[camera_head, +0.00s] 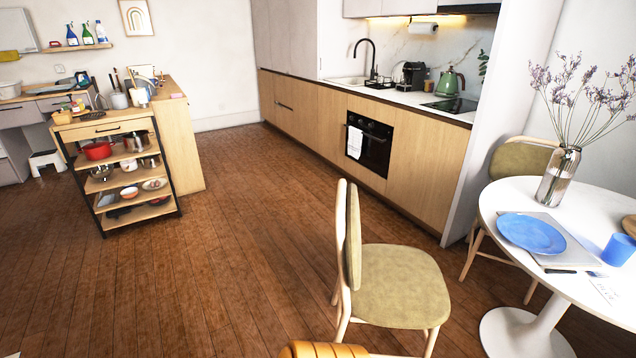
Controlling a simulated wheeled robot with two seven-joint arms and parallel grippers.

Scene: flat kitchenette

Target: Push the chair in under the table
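A chair (402,288) with an olive seat and pale wooden legs stands upright on the wooden floor in the lower middle. Its backrest is on the left, seen nearly edge-on, and its seat extends right toward the table. The round white table (500,205) stands at the right on a white pedestal base. The chair's seat appears to be left of the tabletop, with a gap of floor between the seat and the pedestal.
A second olive chair (522,160) stands behind the table. A vase (558,178), a blue plate (531,233) and a blue cup (618,250) stand on the tabletop. A shelf cart (128,193) is at left. Floor left of the chair is clear.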

